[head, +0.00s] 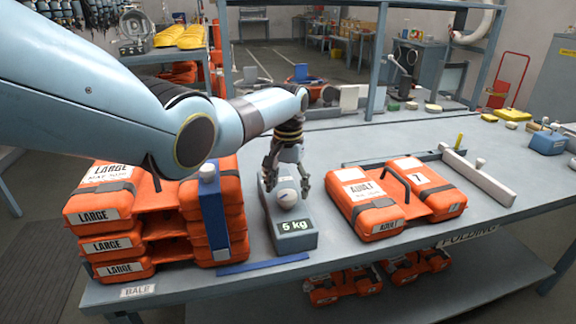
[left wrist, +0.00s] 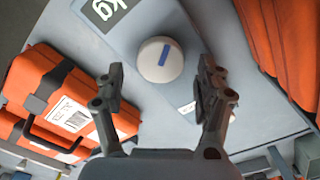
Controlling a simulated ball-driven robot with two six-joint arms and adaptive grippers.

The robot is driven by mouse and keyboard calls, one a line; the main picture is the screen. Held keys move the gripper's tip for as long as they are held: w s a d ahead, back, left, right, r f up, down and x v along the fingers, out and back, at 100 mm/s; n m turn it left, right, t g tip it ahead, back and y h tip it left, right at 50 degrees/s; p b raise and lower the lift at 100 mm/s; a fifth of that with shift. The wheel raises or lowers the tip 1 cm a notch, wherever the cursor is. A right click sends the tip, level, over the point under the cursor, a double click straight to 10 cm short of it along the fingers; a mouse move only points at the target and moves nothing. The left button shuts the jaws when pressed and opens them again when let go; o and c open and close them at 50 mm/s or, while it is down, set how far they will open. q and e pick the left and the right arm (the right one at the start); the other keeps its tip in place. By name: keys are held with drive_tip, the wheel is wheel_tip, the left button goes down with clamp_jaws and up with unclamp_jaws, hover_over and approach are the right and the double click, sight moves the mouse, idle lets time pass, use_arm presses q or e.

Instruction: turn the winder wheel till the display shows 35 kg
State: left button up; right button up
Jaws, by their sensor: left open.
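The winder wheel (head: 288,199) is a round white knob on a grey unit on the bench. In the left wrist view the wheel (left wrist: 160,60) carries a blue mark, slightly tilted. The display (head: 295,226) on the unit's front reads 5 kg; in the left wrist view only the "kg" of the display (left wrist: 105,10) shows. My left gripper (head: 287,186) points down over the wheel. In the left wrist view its fingers (left wrist: 160,80) are open and spread, with visible gaps to the wheel. My right gripper is not in view.
Stacked orange LARGE cases (head: 108,218) stand left of the unit beside a blue upright (head: 213,215). Orange ADULT cases (head: 375,207) lie to the right, near a grey rail (head: 480,175). A blue strip (head: 262,264) lies in front. The bench's front right is clear.

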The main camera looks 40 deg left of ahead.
sight(288, 193)
use_arm(q)
wheel_tip(288, 193, up, 11)
drive_tip(key=shift+f, duration=0.2)
drive_tip(key=shift+f, duration=0.1)
idle(0.5)
